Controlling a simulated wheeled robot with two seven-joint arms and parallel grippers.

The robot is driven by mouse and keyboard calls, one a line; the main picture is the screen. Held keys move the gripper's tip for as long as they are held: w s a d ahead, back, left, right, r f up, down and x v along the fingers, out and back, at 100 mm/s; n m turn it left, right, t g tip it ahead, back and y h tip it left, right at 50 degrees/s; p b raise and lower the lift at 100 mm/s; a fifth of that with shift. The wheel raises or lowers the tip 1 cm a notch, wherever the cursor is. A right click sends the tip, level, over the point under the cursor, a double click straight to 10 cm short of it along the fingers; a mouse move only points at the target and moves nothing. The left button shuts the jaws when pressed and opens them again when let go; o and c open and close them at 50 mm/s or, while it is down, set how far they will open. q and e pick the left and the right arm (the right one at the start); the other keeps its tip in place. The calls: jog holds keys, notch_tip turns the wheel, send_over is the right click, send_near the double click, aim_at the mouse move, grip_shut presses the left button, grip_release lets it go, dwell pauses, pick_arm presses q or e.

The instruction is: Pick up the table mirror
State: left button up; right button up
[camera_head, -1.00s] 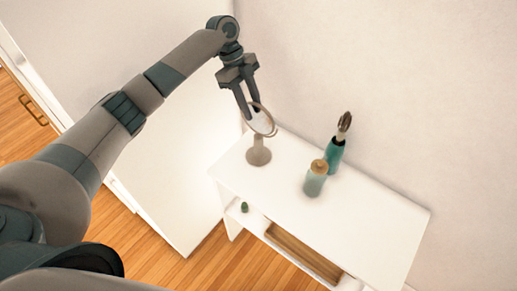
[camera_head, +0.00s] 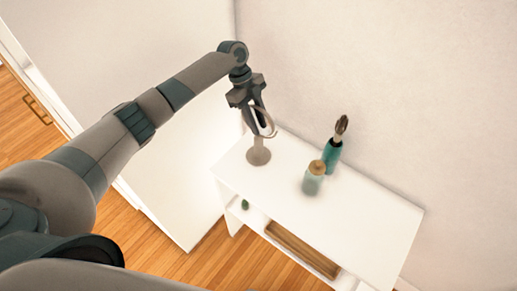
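The table mirror (camera_head: 258,153) has a round, thin-rimmed head on a short stem and a rounded beige base. It is upright at the back left end of the white table (camera_head: 370,215). My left gripper (camera_head: 256,122) comes down from above onto the mirror's head, and its dark fingers are close together on the rim. The fingers hide part of the mirror's head. Whether the base still touches the tabletop is hard to tell. My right gripper is not in view.
A pale blue bottle with a tan cap (camera_head: 313,180) and a teal bottle with a dark top (camera_head: 331,155) stand right of the mirror. A small green item (camera_head: 245,204) and a brown tray (camera_head: 300,248) are on the lower shelf. Walls stand close behind; the table's right half is clear.

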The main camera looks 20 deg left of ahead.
pick_arm(q)
grip_shut()
dwell(1.5)
